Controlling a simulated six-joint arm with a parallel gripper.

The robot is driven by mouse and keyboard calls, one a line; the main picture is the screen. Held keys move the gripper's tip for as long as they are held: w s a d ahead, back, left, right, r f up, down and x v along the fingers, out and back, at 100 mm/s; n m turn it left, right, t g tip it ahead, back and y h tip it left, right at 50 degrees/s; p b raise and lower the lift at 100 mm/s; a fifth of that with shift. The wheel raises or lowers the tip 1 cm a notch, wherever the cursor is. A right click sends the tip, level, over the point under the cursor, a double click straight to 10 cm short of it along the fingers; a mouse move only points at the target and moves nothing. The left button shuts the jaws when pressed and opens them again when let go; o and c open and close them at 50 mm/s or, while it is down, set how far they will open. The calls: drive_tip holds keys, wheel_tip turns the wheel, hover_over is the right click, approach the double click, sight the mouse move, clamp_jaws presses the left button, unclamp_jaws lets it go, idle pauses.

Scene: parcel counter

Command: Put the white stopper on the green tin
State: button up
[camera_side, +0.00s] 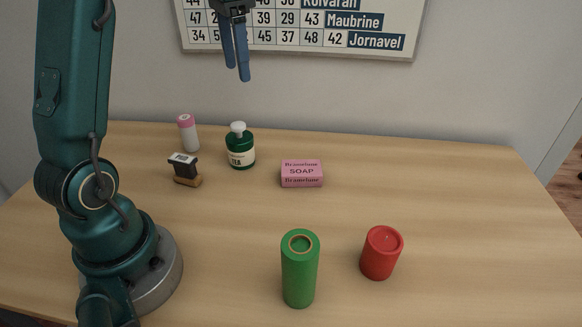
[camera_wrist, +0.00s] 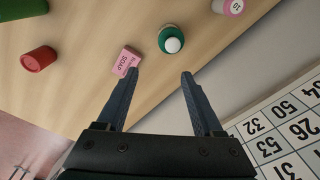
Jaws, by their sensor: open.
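The white stopper (camera_side: 238,128) sits on top of a dark green container with a TEA label (camera_side: 241,152) at the back of the counter. In the wrist view the stopper (camera_wrist: 174,45) covers part of that container (camera_wrist: 167,32). A tall bright green tin (camera_side: 299,275) stands upright at the front, with a ringed round recess in its top. In the wrist view only part of the tin (camera_wrist: 20,10) shows, at the upper left corner. My gripper (camera_side: 238,74) is open and empty, high above the back of the counter, apart from everything.
A pink soap box (camera_side: 302,174) lies right of the dark green container. A red cylinder (camera_side: 381,253) stands right of the tin. A pink-capped white tube (camera_side: 188,134) and a black stamp with a wooden base (camera_side: 185,170) are at the back left. The counter's right side is clear.

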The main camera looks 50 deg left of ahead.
drive_tip(key=s+d+f+t, duration=0.2)
drive_tip(key=s+d+f, duration=0.1)
drive_tip(key=s+d, duration=0.3)
drive_tip(key=s+d+f+n+t, duration=0.1)
drive_tip(key=s+d+f+t, duration=0.2)
drive_tip(key=s+d, duration=0.3)
drive_tip(key=d, duration=0.3)
drive_tip(key=shift+s+d+f+n, duration=0.15)
drive_tip(key=shift+s+f+n, duration=0.05)
drive_tip(key=shift+f+n, duration=0.1)
